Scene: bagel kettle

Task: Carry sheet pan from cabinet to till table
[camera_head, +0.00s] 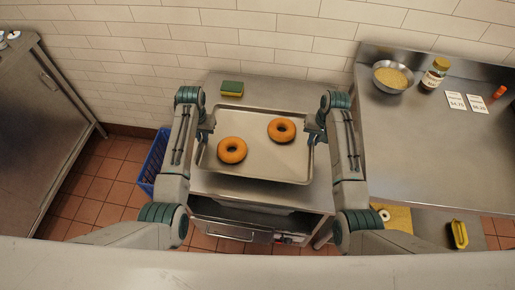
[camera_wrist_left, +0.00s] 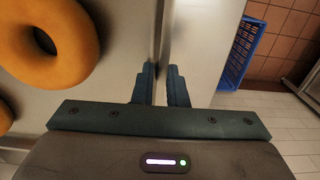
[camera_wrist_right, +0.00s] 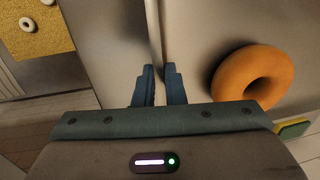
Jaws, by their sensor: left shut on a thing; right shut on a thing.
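The sheet pan (camera_head: 258,165) is a shallow metal tray over the small steel cabinet (camera_head: 232,192) in the middle of the head view. Two brown bagels lie on it, one at the left (camera_head: 232,150) and one at the right (camera_head: 282,130). My left gripper (camera_head: 206,130) is shut on the pan's left rim, which also shows between its fingers in the left wrist view (camera_wrist_left: 163,80). My right gripper (camera_head: 315,132) is shut on the pan's right rim, also seen in the right wrist view (camera_wrist_right: 158,75). I cannot tell whether the pan touches the cabinet top.
A green and yellow sponge (camera_head: 232,88) lies behind the pan. A steel table (camera_head: 430,135) at right holds a bowl (camera_head: 392,77), a jar (camera_head: 435,74), price cards (camera_head: 454,101) and an orange-capped item (camera_head: 499,93). A blue crate (camera_head: 152,160) stands left of the cabinet.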

